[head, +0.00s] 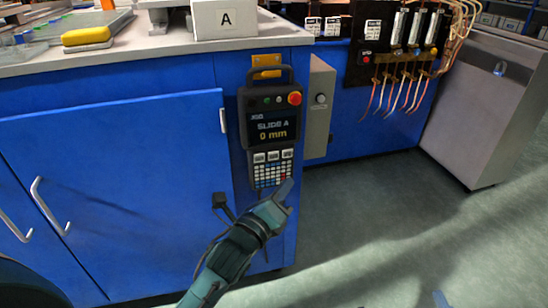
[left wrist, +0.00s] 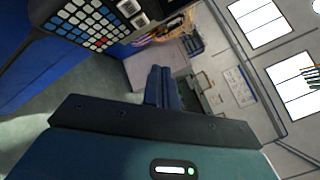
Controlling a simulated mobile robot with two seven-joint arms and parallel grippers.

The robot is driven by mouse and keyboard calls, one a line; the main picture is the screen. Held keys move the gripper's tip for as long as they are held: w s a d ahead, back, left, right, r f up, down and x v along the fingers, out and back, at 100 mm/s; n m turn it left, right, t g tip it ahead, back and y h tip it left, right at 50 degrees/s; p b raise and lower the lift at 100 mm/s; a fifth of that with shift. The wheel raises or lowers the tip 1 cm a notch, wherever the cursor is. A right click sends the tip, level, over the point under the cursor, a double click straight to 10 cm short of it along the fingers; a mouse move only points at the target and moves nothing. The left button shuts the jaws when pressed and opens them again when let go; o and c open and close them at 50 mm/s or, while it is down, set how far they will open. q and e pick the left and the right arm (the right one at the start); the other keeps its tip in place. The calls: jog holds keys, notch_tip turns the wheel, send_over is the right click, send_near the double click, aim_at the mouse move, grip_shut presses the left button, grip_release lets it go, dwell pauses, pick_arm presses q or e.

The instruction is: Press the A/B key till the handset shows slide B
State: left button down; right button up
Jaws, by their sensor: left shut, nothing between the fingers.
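The handset (head: 270,118) hangs from a yellow bracket on the blue cabinet front. Its screen (head: 272,130) reads "SLIDE A" and "0 mm". A row of white keys (head: 272,156) lies below the screen, above a grid keypad (head: 268,177); the key labels are too small to read. My left gripper (head: 288,187) is shut and empty, its tips by the lower right of the keypad. In the left wrist view its fingers (left wrist: 162,88) are together and point past the keypad (left wrist: 88,22). A small blue tip at the head view's bottom edge may be my right gripper (head: 440,299).
A red stop button (head: 294,98) sits at the handset's upper right. A grey box (head: 319,108) with a knob is mounted just right of it. Tubes hang from a panel (head: 378,45) behind. A grey cabinet (head: 486,110) stands right; the floor (head: 375,220) between is clear.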

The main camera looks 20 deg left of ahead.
aim_at(273, 156)
pick_arm(q)
jog(key=shift+w+a+b, duration=0.2)
jog(key=shift+w+a, duration=0.5)
jog(key=shift+w, duration=0.35)
jog(key=shift+w+a+b, duration=0.2)
jog(key=shift+w+a, duration=0.55)
jog(key=shift+w, duration=0.3)
jog(key=shift+w+a+b, duration=0.2)
jog(key=shift+w+a, duration=0.5)
jog(key=shift+w, duration=0.35)
pick_arm(e)
jog(key=shift+s+a+n+t+y, duration=0.2)
jog(key=shift+a+n+t+y, duration=0.2)
jog(key=shift+y, duration=0.2)
pick_arm(q)
jog(key=shift+w+a, duration=0.25)
jog(key=shift+w, duration=0.1)
pick_arm(e)
jog(key=shift+r, duration=0.2)
